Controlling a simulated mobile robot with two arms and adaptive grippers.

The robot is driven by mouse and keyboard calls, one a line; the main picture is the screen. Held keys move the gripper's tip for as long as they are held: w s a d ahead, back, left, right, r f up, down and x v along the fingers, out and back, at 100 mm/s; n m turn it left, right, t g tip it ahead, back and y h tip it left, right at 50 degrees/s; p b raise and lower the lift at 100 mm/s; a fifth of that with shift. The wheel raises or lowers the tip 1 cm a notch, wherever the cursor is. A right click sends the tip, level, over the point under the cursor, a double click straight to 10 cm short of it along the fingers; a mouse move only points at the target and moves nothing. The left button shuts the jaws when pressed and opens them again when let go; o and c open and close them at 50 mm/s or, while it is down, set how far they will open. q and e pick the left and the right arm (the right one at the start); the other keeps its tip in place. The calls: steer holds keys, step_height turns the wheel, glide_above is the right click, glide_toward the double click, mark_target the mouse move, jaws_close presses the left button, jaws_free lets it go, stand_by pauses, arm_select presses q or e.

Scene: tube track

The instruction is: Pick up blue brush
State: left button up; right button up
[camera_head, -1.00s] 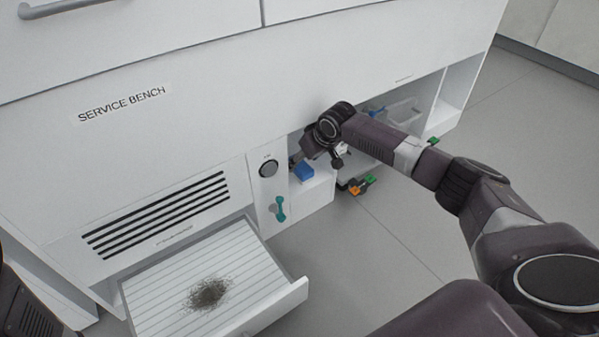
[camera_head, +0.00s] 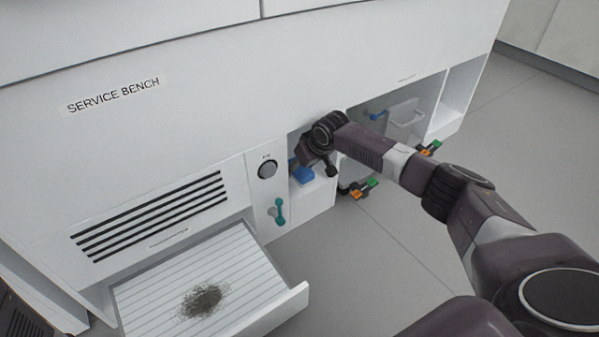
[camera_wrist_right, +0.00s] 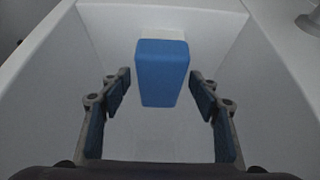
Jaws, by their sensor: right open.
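The blue brush (camera_wrist_right: 162,72) is a blue block with a pale strip behind it, inside a white compartment in the right wrist view. In the head view the brush (camera_head: 303,174) shows partly below my right gripper (camera_head: 322,166) in the bench's small open cubby. In the right wrist view my right gripper (camera_wrist_right: 160,98) is open, its two blue-padded fingers spread to either side of the brush's near end. My left gripper is not in view; only a bit of dark arm shows at the left edge.
An open drawer (camera_head: 140,290) with ribbed floor holds a dark debris pile (camera_head: 201,300). A teal handle (camera_head: 280,211) and round knob (camera_head: 267,170) sit left of the cubby. The cubby walls are close around the gripper.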

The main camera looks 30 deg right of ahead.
steer(key=shift+f+p, duration=0.25)
steer(key=shift+p, duration=0.05)
steer(key=shift+c, duration=0.7)
steer(key=c, duration=1.2)
steer(key=shift+o, duration=0.2)
